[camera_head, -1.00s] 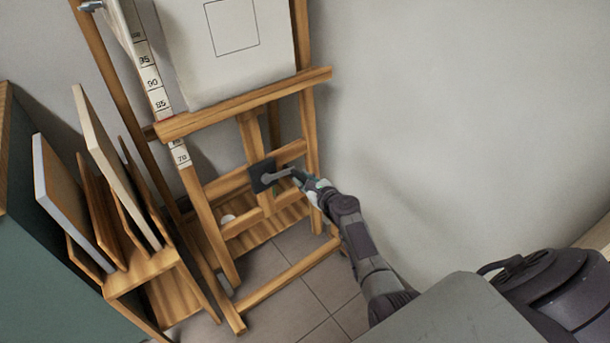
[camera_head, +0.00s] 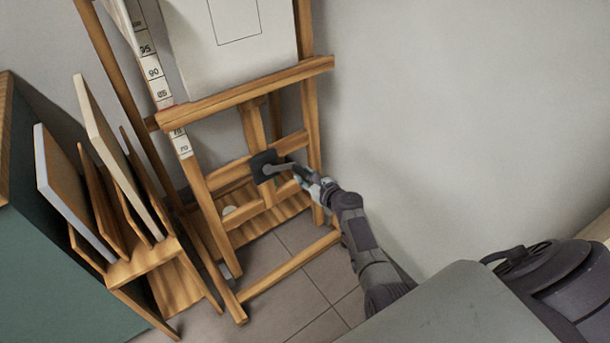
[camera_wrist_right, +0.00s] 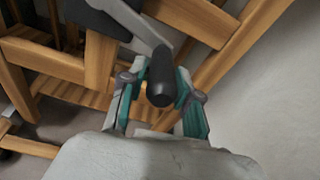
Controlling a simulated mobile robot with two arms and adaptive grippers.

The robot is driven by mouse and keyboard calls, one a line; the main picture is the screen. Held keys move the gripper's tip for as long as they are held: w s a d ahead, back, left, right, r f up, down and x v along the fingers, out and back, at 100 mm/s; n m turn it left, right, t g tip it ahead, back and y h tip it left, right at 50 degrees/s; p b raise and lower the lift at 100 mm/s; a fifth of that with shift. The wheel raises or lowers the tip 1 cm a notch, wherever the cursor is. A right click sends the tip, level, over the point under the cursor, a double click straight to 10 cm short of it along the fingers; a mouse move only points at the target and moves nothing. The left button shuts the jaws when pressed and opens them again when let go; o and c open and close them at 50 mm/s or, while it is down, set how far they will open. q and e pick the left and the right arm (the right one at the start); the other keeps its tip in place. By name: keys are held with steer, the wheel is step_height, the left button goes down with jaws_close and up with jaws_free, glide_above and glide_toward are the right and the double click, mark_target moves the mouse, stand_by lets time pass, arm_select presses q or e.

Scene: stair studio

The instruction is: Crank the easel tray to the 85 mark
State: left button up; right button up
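The wooden easel tray (camera_head: 250,90) crosses the easel and carries a white canvas (camera_head: 220,55). A numbered scale (camera_head: 153,73) runs along its left end; the 85 label shows just above the tray, by a small red mark, with 75 and 70 below it. The crank (camera_head: 264,166) has a dark square mount and a grey arm pointing right. My right gripper (camera_head: 305,180) is at the arm's outer end. In the right wrist view, my right gripper's fingers (camera_wrist_right: 162,78) lie on both sides of the black crank handle (camera_wrist_right: 160,88), closed around it. My left gripper is not in view.
A wooden rack (camera_head: 140,262) with several upright panels stands left of the easel, beside a green cabinet (camera_head: 50,270). The grey wall (camera_head: 450,120) is close on the right. Tiled floor (camera_head: 310,310) lies clear in front of the easel.

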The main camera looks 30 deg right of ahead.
steer(key=shift+o, duration=1.1)
steer(key=shift+w+r, duration=0.1)
steer(key=a+v, duration=0.1)
steer(key=v, duration=1.1)
steer(key=shift+d, duration=0.5)
